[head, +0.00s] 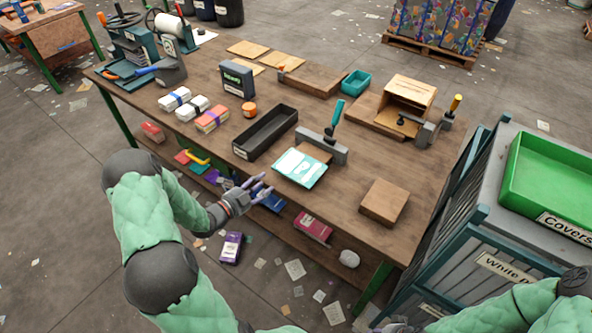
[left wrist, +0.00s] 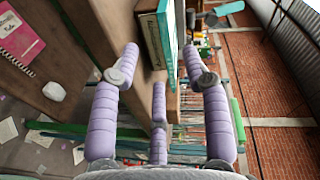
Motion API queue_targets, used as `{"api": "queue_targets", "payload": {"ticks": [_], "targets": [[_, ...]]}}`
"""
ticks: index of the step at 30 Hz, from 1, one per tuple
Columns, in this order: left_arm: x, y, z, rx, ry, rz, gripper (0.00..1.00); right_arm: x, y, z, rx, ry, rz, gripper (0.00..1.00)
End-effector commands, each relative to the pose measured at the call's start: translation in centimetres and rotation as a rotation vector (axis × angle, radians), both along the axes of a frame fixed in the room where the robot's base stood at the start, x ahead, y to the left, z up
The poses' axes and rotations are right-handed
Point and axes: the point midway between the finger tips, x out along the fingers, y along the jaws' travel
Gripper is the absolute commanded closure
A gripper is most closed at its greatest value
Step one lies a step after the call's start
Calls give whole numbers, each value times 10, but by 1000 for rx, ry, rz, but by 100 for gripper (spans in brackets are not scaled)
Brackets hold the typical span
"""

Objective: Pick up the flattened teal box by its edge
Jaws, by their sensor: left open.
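The flattened teal box (head: 300,168), with a white patch and lettering on top, lies near the table's front edge beside a clamp with a teal handle (head: 335,115). A brown piece shows just behind it. My left gripper (head: 264,184) is open and empty, in front of the table edge and left of the box, apart from it. In the left wrist view the gripper's purple fingers (left wrist: 165,80) are spread, and the box's teal side (left wrist: 173,35) shows ahead between them. At the bottom edge of the head view only a sliver of my right gripper (head: 394,327) shows.
A black tray (head: 262,137) stands left of the box, and a wooden block (head: 384,201) lies to its right. A lower shelf holds a red book (head: 313,227) and other items. A cart with a green bin (head: 550,180) stands at the right.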

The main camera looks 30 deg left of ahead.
Motion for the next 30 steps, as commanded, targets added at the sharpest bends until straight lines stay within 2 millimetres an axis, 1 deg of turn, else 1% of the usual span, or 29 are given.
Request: {"api": "queue_targets", "payload": {"ticks": [1, 4, 8, 10, 14, 18, 21, 26, 30], "targets": [[-3, 3, -6, 65, -43, -14, 54, 0, 0, -6, 0, 0, 0, 67], [-8, 5, -8, 183, -122, -38, 54, 0, 0, -10, 0, 0, 0, 67], [-12, 7, -8, 272, -179, -50, 54, 0, 0, -12, 0, 0, 0, 67], [-10, 6, -8, 291, -194, -54, 54, 0, 0, -13, 0, 0, 0, 67], [6, 2, -8, 297, -197, -59, 54, 0, 0, -16, 0, 0, 0, 67], [27, -3, -8, 295, -196, -57, 54, 0, 0, -20, 0, 0, 0, 67], [37, -5, -8, 295, -195, -56, 54, 0, 0, -21, 0, 0, 0, 67], [44, -8, -8, 294, -194, -55, 54, 0, 0, -23, 0, 0, 0, 67], [59, -17, -10, 293, -195, -58, 54, 0, 0, -29, 0, 0, 0, 67]]}}
